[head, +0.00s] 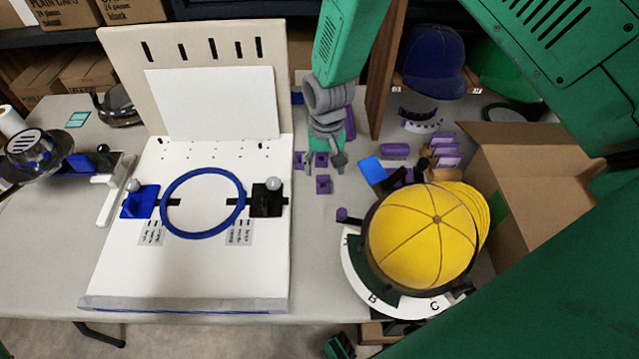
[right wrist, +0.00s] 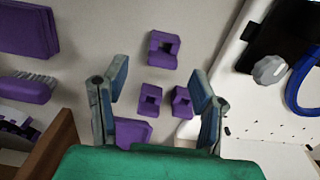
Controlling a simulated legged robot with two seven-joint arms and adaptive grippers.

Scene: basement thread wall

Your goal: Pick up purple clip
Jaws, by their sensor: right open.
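Several small purple clips lie on the table right of the white board. One purple clip (head: 323,184) sits nearest the front; it also shows in the right wrist view (right wrist: 163,49), beyond the fingertips. Two smaller-looking clips, one (right wrist: 150,99) left and one (right wrist: 181,102) right, lie side by side between the fingers in that view. My right gripper (head: 324,164) is open and empty, pointing down above the clips; its spread fingers frame them in the wrist view (right wrist: 160,88). Another purple piece (right wrist: 132,132) is partly hidden by the gripper. My left gripper is not in view.
The white board (head: 120,270) with a blue hoop (head: 203,232) stands close left of the clips. A yellow cap (head: 425,235) on a round stand, a purple brush (head: 395,151) and an open cardboard box (head: 535,150) are to the right. A wooden post (head: 388,70) rises behind.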

